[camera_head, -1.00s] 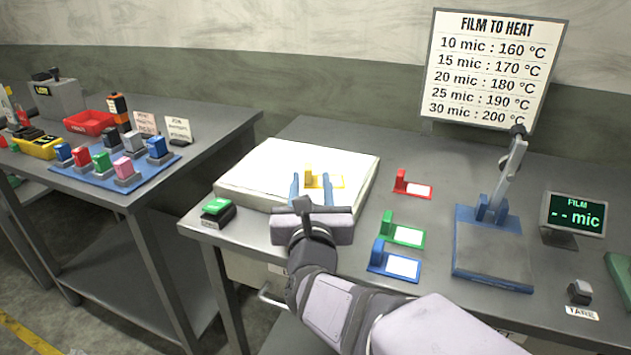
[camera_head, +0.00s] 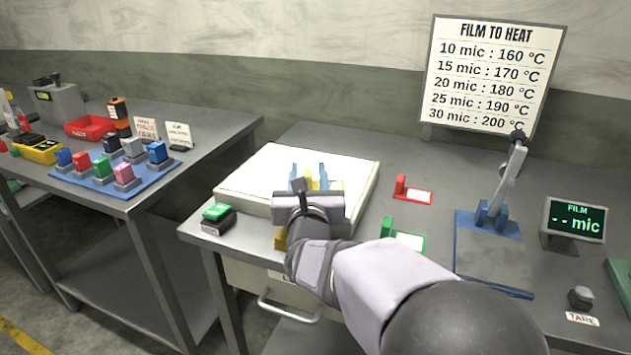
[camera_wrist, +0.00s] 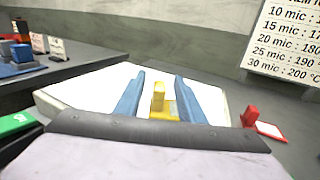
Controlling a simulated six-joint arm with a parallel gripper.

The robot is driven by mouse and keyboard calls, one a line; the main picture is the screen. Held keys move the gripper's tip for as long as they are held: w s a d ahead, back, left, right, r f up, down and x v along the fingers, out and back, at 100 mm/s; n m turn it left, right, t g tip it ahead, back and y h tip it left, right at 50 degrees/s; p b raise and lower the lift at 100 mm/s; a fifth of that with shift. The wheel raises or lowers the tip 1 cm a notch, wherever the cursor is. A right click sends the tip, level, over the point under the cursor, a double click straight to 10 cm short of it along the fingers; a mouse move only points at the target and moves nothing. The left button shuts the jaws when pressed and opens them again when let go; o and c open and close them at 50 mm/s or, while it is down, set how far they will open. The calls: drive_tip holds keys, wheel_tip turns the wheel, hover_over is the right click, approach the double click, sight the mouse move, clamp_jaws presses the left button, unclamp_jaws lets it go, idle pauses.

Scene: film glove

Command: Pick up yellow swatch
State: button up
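The yellow swatch (camera_head: 311,179) sits on the white slab (camera_head: 250,165) on the right-hand table, with an upright yellow tab and a flat frame. In the wrist view the yellow swatch (camera_wrist: 158,97) stands between the two blue fingers. My gripper (camera_head: 308,172) is open, its blue fingers apart on either side of the tab with visible gaps. In the wrist view my gripper (camera_wrist: 157,85) shows the same spread. Part of the flat frame is hidden behind my gripper.
A red swatch (camera_head: 415,194) and a green swatch (camera_head: 404,239) lie right of the slab. A blue-based stand (camera_head: 490,250) and a film display (camera_head: 575,220) are further right. A green-topped block (camera_head: 217,215) is at the front left. The left table holds several coloured blocks.

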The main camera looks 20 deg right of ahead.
drive_tip(key=shift+w+d, duration=0.1)
drive_tip(key=shift+w, duration=0.15)
clamp_jaws()
drive_tip(key=shift+r, duration=0.1)
wheel_tip(320, 180, up, 18)
drive_tip(key=p, duration=0.4)
drive_tip(key=shift+p, duration=0.4)
